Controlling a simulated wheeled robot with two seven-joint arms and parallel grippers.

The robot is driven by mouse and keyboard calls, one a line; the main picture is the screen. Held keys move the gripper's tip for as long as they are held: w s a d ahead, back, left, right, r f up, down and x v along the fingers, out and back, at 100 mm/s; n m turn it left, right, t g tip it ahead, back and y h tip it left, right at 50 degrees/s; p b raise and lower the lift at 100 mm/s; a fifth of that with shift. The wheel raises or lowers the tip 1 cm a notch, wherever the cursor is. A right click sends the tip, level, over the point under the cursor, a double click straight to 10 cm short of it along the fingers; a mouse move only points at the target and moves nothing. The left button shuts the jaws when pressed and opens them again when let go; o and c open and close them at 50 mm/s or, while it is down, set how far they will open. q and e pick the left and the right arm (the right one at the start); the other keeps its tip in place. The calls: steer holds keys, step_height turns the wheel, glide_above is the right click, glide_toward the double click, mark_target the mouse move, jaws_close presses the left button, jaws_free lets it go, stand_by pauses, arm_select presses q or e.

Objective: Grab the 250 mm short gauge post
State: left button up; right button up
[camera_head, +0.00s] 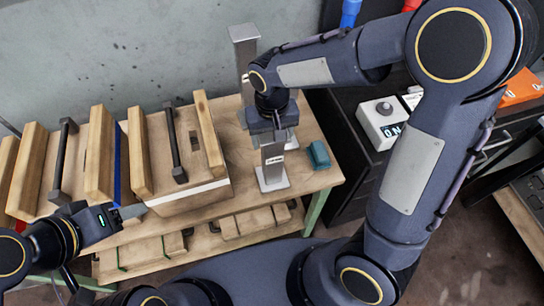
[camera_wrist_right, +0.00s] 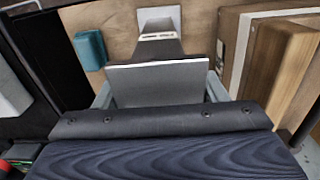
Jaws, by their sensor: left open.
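The short gauge post (camera_head: 273,165) is a grey metal post on a square base, upright on the wooden table. My right gripper (camera_head: 273,128) is over its top, pointing down. In the right wrist view the post's flat top (camera_wrist_right: 157,85) lies between the two fingers of my right gripper (camera_wrist_right: 158,92), close to both. I cannot tell whether they press on it. The post's foot (camera_wrist_right: 160,14) shows beyond. A taller grey post (camera_head: 244,45) stands behind my right forearm. My left gripper (camera_head: 130,211) is open and empty at the table's front left, near the wooden blocks.
Wooden blocks with black handles (camera_head: 172,145) fill the table's left side, one close to the post. A small teal block (camera_head: 319,155) lies right of the post; it also shows in the wrist view (camera_wrist_right: 90,48). A dark cabinet with a white button box (camera_head: 383,120) stands right.

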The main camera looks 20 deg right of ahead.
steer(key=c, duration=0.9)
steer(key=shift+r, duration=0.1)
steer(key=shift+c, duration=0.2)
